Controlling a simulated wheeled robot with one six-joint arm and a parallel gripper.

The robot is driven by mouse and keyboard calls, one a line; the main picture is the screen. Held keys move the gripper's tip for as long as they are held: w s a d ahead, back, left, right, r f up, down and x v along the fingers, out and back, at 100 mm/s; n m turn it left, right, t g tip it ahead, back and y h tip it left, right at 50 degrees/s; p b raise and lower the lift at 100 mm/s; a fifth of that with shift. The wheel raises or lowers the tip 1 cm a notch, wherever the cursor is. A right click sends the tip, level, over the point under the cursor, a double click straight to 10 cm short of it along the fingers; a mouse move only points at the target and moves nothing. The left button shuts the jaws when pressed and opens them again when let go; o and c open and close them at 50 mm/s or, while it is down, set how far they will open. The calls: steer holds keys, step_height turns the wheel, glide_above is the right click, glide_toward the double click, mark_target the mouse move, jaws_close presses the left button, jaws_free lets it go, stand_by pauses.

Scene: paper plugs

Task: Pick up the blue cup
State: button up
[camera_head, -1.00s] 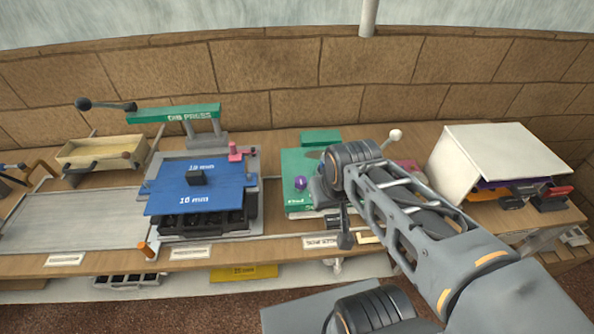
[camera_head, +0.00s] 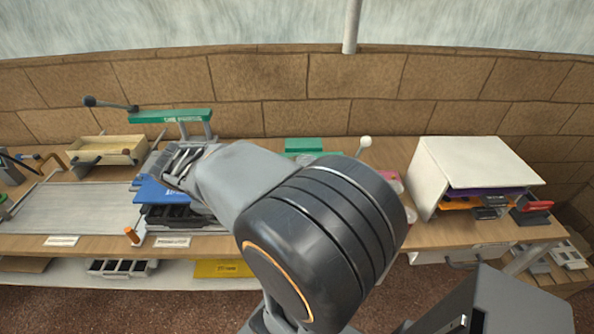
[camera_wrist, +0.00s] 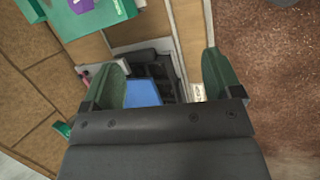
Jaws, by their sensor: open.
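I cannot make out a blue cup in either view. A blue plate (camera_head: 150,192), flat on a black press base, is the main blue thing; my arm covers much of it in the head view. A blue surface (camera_wrist: 144,92) shows between the fingers in the wrist view, over a black compartmented tray (camera_wrist: 163,72). My gripper (camera_wrist: 164,58) is open, its two green-padded fingers apart with nothing held. In the head view my gripper (camera_head: 178,164) is above the blue plate, partly hidden by my own wrist; its exact height is unclear.
A wooden tray (camera_head: 108,150) is at back left, a grey flat bed (camera_head: 80,208) at left. A white sorter (camera_head: 475,160) stands at right. A green block (camera_head: 303,145) and white-knobbed lever (camera_head: 365,141) lie behind my arm.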

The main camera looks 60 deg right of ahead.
mark_target(304, 161)
steer(key=shift+o, duration=0.9)
steer(key=w+d+n+g+h, duration=0.1)
steer(key=d+n+g+h, duration=0.5)
steer(key=d, duration=1)
steer(key=shift+w+d+r, duration=0.15)
steer(key=shift+w+d, duration=0.2)
steer(key=shift+w, duration=0.05)
steer(key=shift+n+h, duration=0.3)
steer(key=x, duration=0.7)
steer(key=shift+s+d, duration=0.1)
steer(key=shift+d, duration=0.25)
steer(key=shift+p+x, duration=0.5)
steer(key=shift+x, duration=2.45)
steer(key=shift+a, duration=0.1)
steer(key=c, duration=1)
